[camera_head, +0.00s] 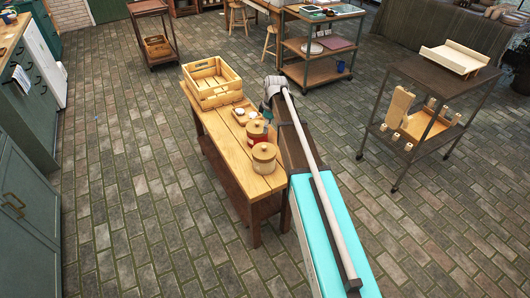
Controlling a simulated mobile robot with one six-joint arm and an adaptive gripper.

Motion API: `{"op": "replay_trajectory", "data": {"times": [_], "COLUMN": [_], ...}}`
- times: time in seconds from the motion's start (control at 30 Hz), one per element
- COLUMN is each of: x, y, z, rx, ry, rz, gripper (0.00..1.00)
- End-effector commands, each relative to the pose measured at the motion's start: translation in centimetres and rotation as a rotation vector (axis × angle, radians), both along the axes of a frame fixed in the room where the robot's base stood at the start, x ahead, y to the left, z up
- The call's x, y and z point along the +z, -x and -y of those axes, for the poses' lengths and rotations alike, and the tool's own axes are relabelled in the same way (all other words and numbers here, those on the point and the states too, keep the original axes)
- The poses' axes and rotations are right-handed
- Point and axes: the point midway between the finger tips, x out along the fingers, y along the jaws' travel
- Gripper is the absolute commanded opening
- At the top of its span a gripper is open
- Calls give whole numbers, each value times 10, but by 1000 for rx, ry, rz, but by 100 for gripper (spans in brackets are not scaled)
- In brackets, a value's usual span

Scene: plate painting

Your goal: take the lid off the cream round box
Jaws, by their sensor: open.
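The cream round box (264,165) stands upright near the front end of the wooden table (232,168). Its tan lid (264,151) with a small knob sits on top. A red round box (254,138) with a similar lid stands just behind it. My gripper (267,107) is open, behind the red box and near the table's right edge in the picture. It appears apart from the cream box. The fingers are small and partly hidden by my arm, and nothing shows between them.
A wooden crate (205,98) stands at the table's far end. A small tray (235,111) with white items lies between the crate and the boxes. The table's front left is bare. A cart (425,68) with wooden pieces stands to the right. The stone floor around the table is clear.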

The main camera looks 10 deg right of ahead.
Motion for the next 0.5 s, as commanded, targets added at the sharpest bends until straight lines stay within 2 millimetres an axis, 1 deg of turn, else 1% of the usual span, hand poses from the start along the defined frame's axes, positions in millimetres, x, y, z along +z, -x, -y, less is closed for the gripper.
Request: {"op": "replay_trajectory", "data": {"times": [0.03,0.5], "x": [-8,-44], "y": [0,-3], "z": [0,-4], "rx": [0,-1], "ry": [0,0], "rz": [0,0], "gripper": [73,73]}}
